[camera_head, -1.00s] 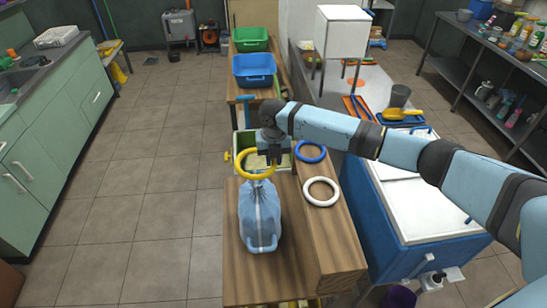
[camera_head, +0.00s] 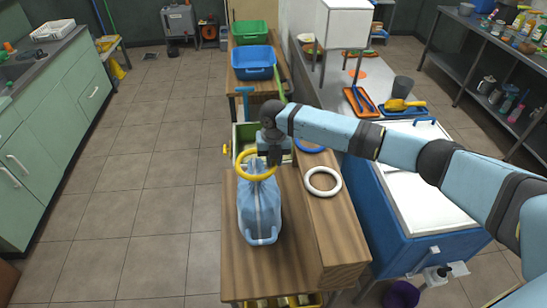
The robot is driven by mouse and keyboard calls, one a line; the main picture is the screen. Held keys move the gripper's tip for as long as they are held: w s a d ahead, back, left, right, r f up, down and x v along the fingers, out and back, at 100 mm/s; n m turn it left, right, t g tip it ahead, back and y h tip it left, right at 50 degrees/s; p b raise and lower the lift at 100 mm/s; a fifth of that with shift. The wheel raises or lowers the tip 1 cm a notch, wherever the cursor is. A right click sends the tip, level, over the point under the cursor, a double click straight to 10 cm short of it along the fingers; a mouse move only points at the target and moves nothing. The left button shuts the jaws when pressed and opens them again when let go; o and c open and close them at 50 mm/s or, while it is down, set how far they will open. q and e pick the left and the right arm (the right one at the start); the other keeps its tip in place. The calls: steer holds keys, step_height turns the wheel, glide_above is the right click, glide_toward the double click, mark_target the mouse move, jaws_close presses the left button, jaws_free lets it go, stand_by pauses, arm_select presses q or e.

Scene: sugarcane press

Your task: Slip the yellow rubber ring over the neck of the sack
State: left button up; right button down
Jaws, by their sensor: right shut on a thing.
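A translucent blue sack (camera_head: 260,212) stands upright on the wooden table (camera_head: 285,268). The yellow rubber ring (camera_head: 241,170) is at the top of the sack, around or just above its neck; I cannot tell exactly which. My right gripper (camera_head: 270,158) reaches in from the right and is shut on the far right side of the ring. The gripper and wrist hide that part of the ring. My left gripper is not in view.
A white ring (camera_head: 323,193) lies on the raised wooden ledge (camera_head: 335,235) right of the sack, with a blue ring (camera_head: 312,148) partly hidden behind my arm. A green-rimmed crate (camera_head: 236,141) stands behind the sack. The table's front is clear.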

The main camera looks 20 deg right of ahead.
steer(key=shift+f+b, duration=0.8)
steer(key=shift+f, duration=1.35)
steer(key=shift+p, duration=0.3)
steer(key=c, duration=0.6)
jaws_free()
steer(key=shift+o, duration=0.2)
steer(key=shift+r, duration=0.1)
